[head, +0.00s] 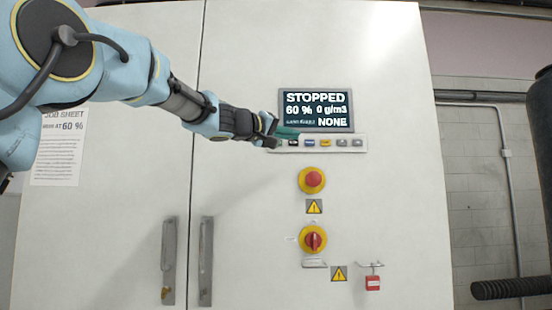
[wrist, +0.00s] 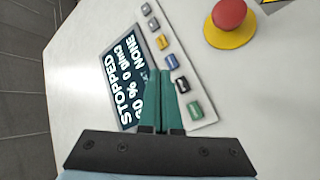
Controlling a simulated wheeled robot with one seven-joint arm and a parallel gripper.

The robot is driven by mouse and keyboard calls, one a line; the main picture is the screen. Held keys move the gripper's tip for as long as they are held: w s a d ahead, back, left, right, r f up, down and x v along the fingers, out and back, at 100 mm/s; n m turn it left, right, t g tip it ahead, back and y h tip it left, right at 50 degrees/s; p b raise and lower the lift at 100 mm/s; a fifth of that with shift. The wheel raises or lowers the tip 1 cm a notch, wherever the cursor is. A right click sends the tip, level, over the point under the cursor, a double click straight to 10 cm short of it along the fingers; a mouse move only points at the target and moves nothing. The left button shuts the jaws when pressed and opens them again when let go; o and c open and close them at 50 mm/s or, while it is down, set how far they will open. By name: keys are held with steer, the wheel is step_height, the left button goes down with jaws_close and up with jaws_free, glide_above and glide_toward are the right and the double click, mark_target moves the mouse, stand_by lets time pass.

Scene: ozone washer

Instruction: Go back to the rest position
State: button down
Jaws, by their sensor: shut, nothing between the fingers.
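My gripper (head: 273,132) is shut and empty, in front of the left end of the button row on the white cabinet. In the wrist view its green fingers (wrist: 166,84) are together, over the edge between the display and the button strip. The display (head: 317,110) reads STOPPED, 60 %, 0 g/m3 and NONE. The button strip (head: 352,148) lies below it with several coloured buttons; in the head view the gripper hides its left end. I cannot tell whether the fingertips touch the panel.
A red emergency button (head: 313,179) and a red rotary switch (head: 313,240) are below the panel. A red padlock (head: 373,283) hangs lower right. Two door handles (head: 169,262) (head: 206,262) are lower left. A job sheet (head: 60,155) is partly behind my arm. A dark cylinder (head: 541,150) stands at right.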

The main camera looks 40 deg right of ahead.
steer(key=w+a+f+n+t+y, duration=0.1)
steer(key=w+a+f+y, duration=0.25)
steer(key=a+f, duration=0.5)
steer(key=w+a+f+n+t+y+p, duration=0.1)
steer(key=w+a+f+n+y, duration=0.15)
steer(key=w+a+f, duration=0.65)
steer(key=w+a+f+t+y, duration=0.1)
steer(key=a+f+y, duration=0.35)
steer(key=f, duration=0.85)
steer(key=s+a+f+n+y+p, duration=0.1)
steer(key=s+a+f+y, duration=0.1)
steer(key=a+f, duration=0.65)
steer(key=s+a+f+n+y, duration=0.1)
steer(key=s+a+f+y, duration=0.15)
steer(key=a+f, duration=0.6)
steer(key=s+a+f+g+y, duration=0.1)
steer(key=s+a+f, duration=0.1)
steer(key=s+a, duration=0.3)
steer(key=s+a+f+g+y, duration=0.2)
steer(key=s+a, duration=0.3)
steer(key=a, duration=0.7)
steer(key=shift+s+a+f+y+p, duration=0.3)
steer(key=shift+s+a+f, duration=0.1)
steer(key=shift+f, duration=0.35)
